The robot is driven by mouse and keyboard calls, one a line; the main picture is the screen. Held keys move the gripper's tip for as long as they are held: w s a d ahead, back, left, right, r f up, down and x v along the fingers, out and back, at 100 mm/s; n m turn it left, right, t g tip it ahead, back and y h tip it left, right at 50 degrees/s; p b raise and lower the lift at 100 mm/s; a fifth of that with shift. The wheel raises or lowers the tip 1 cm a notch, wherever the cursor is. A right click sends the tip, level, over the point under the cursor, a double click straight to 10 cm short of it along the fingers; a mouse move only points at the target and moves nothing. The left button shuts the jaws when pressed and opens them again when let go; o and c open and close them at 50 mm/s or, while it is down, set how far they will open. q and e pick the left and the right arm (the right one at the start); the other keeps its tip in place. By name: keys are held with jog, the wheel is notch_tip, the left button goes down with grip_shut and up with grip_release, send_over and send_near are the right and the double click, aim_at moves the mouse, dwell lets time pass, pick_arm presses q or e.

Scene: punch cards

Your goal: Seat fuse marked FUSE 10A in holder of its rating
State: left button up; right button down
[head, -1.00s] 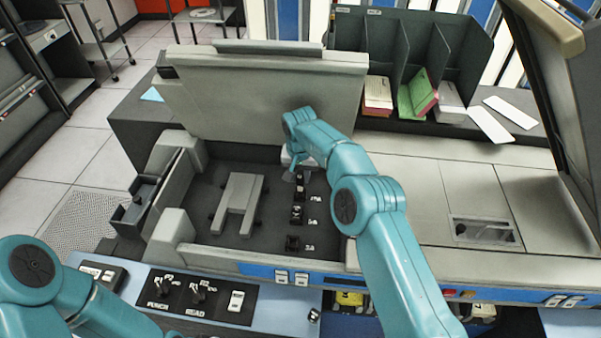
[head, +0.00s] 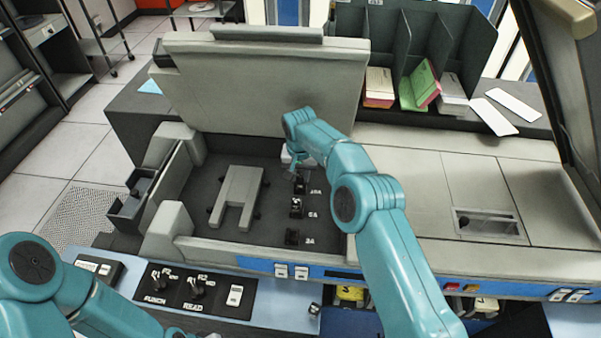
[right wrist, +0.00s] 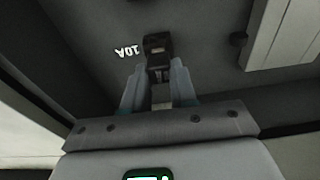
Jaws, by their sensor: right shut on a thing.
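Three small black fuse holders stand in a row on the dark floor of the open bay. The far one, the 10A holder (head: 301,186), has a white label beside it. The middle holder (head: 296,208) looks marked 5A; the near holder (head: 292,237) has a small label that is hard to read. My right gripper (head: 300,168) is low over the far end of the row. In the right wrist view my right gripper (right wrist: 160,88) is shut on a small pale fuse (right wrist: 161,98), in line with the 10A holder (right wrist: 157,45). The fuse's marking is hidden. My left gripper is out of view.
A grey raised lid (head: 262,90) stands behind the bay. A grey block (head: 238,195) is left of the holders. A switch panel (head: 190,292) runs along the front. A card rack (head: 410,45) stands at the back right.

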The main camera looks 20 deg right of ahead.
jog(key=c, duration=0.8)
grip_release()
jog(key=r, duration=0.4)
jog(key=s+r, duration=0.1)
jog(key=r, duration=0.3)
jog(key=r+b, duration=0.1)
jog(key=r, duration=0.3)
jog(key=shift+s+a, duration=0.2)
jog(key=shift+a, duration=0.05)
jog(key=shift+s+f, duration=0.1)
